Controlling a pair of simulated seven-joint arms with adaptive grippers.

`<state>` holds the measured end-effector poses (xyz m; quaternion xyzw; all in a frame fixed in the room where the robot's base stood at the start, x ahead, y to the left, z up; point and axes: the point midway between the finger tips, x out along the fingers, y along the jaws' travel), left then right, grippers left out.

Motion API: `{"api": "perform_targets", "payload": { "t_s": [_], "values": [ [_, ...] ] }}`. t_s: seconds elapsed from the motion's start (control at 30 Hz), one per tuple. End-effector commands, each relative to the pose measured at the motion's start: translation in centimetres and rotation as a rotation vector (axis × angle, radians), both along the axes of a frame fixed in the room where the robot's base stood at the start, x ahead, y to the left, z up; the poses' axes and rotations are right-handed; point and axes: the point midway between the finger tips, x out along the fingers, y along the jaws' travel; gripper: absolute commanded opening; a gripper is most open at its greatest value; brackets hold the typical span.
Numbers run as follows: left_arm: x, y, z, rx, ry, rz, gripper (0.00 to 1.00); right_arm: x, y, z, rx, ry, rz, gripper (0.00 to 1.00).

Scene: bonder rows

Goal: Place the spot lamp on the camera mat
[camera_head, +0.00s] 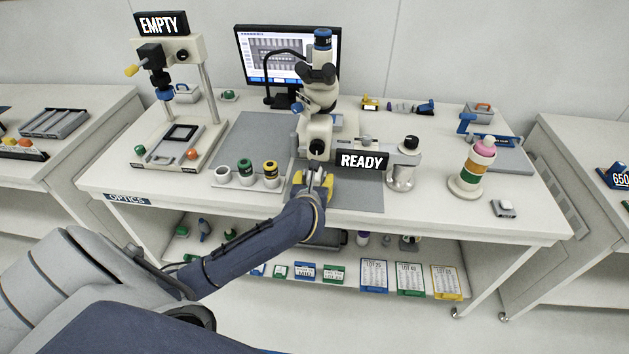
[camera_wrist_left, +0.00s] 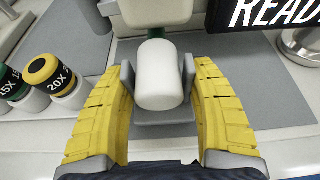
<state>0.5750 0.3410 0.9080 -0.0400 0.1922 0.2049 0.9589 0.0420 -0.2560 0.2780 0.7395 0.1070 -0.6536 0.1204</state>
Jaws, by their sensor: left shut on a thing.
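My left gripper (camera_head: 314,182) is shut on a white cylinder with a rounded end, which looks like the spot lamp (camera_wrist_left: 160,75). In the left wrist view, the cylinder lies between the grey fingertips of my yellow-fingered gripper (camera_wrist_left: 158,88). A grey mat (camera_head: 362,196) lies under and right of the gripper, in front of the microscope. It also shows in the left wrist view (camera_wrist_left: 265,95). Another grey mat (camera_head: 258,132) lies left of the microscope. I cannot tell which one is the camera mat. In the head view my gripper mostly hides the lamp. My right gripper is not in view.
The microscope (camera_head: 318,100) stands just behind my gripper. Eyepieces (camera_head: 245,172) stand in a row to the left. A READY sign (camera_head: 362,161) and a chrome post (camera_head: 401,175) stand close on the right. A stand with an EMPTY sign (camera_head: 162,24) is at the left.

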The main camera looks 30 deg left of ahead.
Motion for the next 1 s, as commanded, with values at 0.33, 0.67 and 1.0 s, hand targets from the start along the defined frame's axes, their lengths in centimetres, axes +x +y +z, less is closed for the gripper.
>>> {"api": "perform_targets", "payload": {
  "t_s": [0.33, 0.67, 1.0],
  "values": [
    [0.0, 0.0, -0.3, 0.000, 0.000, 0.000, 0.82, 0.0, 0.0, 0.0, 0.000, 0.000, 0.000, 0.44],
    [-0.1, -0.1, 0.1, -0.001, -0.001, -0.001, 0.82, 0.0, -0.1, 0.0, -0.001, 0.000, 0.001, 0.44],
    [-4.5, -2.1, 2.0, -0.005, -0.001, -0.001, 0.82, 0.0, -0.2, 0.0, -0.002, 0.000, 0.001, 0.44]
  ]
}}
